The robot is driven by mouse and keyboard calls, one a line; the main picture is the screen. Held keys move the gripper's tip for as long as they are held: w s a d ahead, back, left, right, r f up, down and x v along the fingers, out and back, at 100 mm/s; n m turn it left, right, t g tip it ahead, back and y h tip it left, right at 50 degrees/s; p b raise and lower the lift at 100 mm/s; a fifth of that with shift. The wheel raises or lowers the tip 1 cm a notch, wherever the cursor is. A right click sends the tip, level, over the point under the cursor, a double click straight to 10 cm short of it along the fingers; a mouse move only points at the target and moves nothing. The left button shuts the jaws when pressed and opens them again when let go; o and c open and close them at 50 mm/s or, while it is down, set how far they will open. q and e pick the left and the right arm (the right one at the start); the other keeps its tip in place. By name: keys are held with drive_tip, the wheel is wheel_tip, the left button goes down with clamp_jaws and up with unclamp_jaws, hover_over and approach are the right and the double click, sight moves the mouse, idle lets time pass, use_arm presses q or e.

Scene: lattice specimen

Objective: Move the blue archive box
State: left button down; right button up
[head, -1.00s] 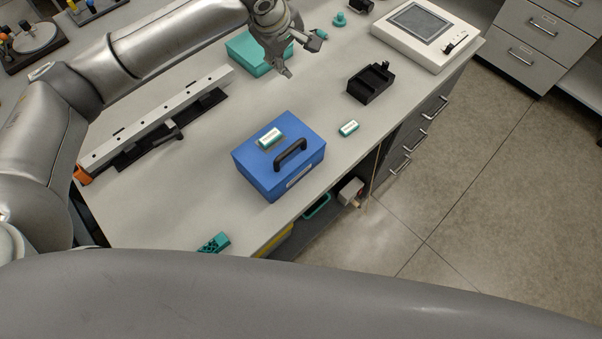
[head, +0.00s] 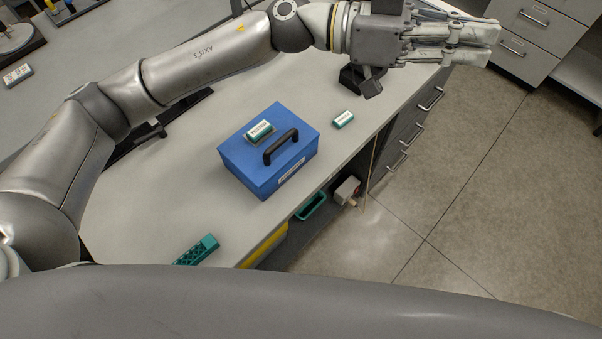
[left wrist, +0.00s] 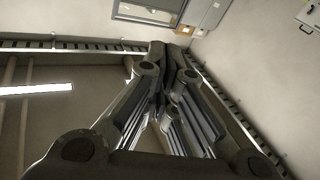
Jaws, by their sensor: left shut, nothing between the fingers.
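The blue archive box (head: 245,165) stands on the bench near its front edge, closed, with a black handle (head: 281,146) on its lid. A small white and teal labelled block (head: 260,130) lies on the lid, behind the handle. My left gripper (head: 492,45) is at the upper right of the head view, beyond the box and apart from it. It is shut and empty. In the left wrist view its closed fingers (left wrist: 170,75) point up towards the ceiling and wall. My right gripper is not in view.
Another small teal and white block (head: 343,119) lies right of the box. A teal lattice piece (head: 198,250) is at the bench's front left. A black holder (head: 360,80) is partly hidden under my arm. Drawers (head: 417,125) and open floor lie to the right.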

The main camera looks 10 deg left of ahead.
use_arm(q)
drive_tip(key=s+a+f+m+g+y+b, duration=0.15)
drive_tip(key=s+f+m+y, duration=0.3)
drive_tip(key=f, duration=0.45)
drive_tip(key=s+a+f+m+g+y+b, duration=0.1)
drive_tip(key=s+a+f+m+y, duration=0.15)
drive_tip(key=f+y, duration=0.4)
drive_tip(key=w+a+f+t+y+p, duration=0.1)
drive_tip(key=w+a+f+y, duration=0.1)
drive_tip(key=a+f, duration=0.3)
drive_tip(key=w+a+f+t+y+p, duration=0.1)
drive_tip(key=a+f, duration=0.4)
drive_tip(key=f, duration=0.5)
drive_tip(key=w+a+f+t+y+p, duration=0.1)
drive_tip(key=w+a+f+t+y, duration=0.2)
drive_tip(key=f, duration=0.5)
drive_tip(key=shift+w+a+f+m+t+y, duration=0.1)
drive_tip(key=shift+w+a+m+t+y, duration=0.05)
drive_tip(key=shift+w+a+y, duration=0.45)
drive_tip(key=shift+w+a+m+t+y, duration=0.15)
drive_tip(key=shift+w+a+y, duration=0.2)
drive_tip(key=shift+a, duration=0.45)
drive_tip(key=shift+w+a+f, duration=0.1)
drive_tip(key=shift+w+a, duration=0.05)
drive_tip(key=shift+a, duration=0.15)
drive_tip(key=shift+w, duration=0.1)
